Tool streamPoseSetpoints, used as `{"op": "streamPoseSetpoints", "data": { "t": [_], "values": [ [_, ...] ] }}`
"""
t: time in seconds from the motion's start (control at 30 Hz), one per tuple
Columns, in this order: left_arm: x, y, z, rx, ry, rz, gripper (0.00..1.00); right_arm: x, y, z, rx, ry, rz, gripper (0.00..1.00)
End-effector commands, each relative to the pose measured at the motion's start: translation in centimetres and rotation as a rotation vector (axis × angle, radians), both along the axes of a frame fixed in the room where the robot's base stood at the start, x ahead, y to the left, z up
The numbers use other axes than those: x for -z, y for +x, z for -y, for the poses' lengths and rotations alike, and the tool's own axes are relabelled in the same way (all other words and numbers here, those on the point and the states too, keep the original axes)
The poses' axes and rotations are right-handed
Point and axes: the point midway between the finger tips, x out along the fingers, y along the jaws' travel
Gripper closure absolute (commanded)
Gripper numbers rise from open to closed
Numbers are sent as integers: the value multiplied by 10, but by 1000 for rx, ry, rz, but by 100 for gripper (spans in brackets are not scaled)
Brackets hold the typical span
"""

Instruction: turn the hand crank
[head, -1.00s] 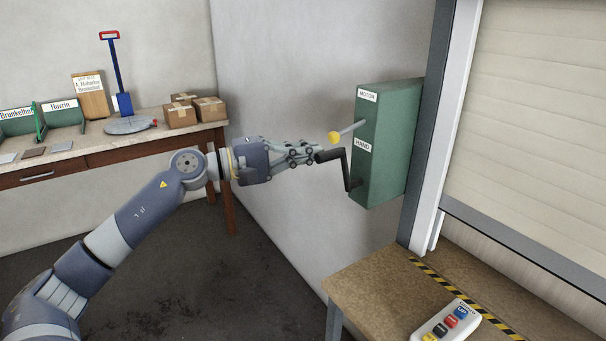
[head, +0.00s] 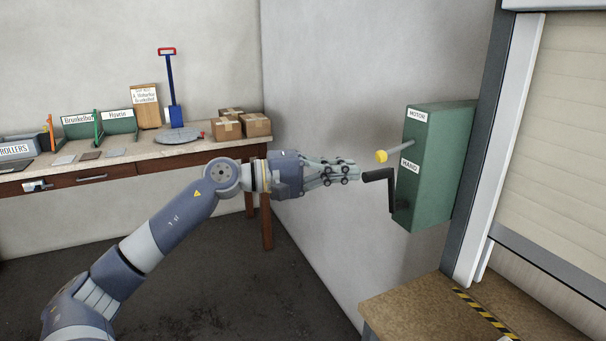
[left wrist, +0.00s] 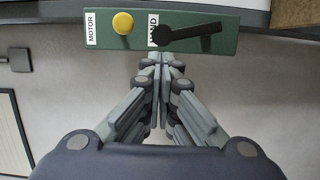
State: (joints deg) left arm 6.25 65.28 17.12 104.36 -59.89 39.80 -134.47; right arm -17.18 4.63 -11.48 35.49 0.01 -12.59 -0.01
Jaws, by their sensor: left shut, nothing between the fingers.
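The hand crank (head: 391,190) is black and sits low on the green box (head: 437,165) on the wall; its grip points left towards my gripper. It also shows in the left wrist view (left wrist: 190,36). A lever with a yellow knob (head: 381,156) sticks out above it, between the labels MOTOR and HAND. My left gripper (head: 356,172) is shut and empty. Its fingertips are just left of the crank's grip, with a small gap in the head view. In the left wrist view the fingertips (left wrist: 158,60) lie just below the box. My right gripper is not in view.
A roller shutter (head: 555,150) with a grey guide rail stands to the right.

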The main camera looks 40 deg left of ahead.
Motion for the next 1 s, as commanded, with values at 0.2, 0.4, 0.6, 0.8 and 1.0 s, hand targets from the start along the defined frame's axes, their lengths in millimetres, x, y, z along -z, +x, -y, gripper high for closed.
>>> {"op": "streamPoseSetpoints", "data": {
  "t": [0.2, 0.4, 0.6, 0.8, 1.0],
  "values": [
    [1, -20, -16, -2, -1, -2, 100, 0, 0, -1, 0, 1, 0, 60],
    [1, -42, -32, -2, -2, 0, 100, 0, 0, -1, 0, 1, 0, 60],
    [0, -63, -48, -3, -1, 1, 100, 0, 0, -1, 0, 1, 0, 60],
    [0, -75, -57, -2, 1, 1, 100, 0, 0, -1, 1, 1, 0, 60],
    [0, -77, -58, -1, 1, 0, 100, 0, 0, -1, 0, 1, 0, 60]
  ]
}}
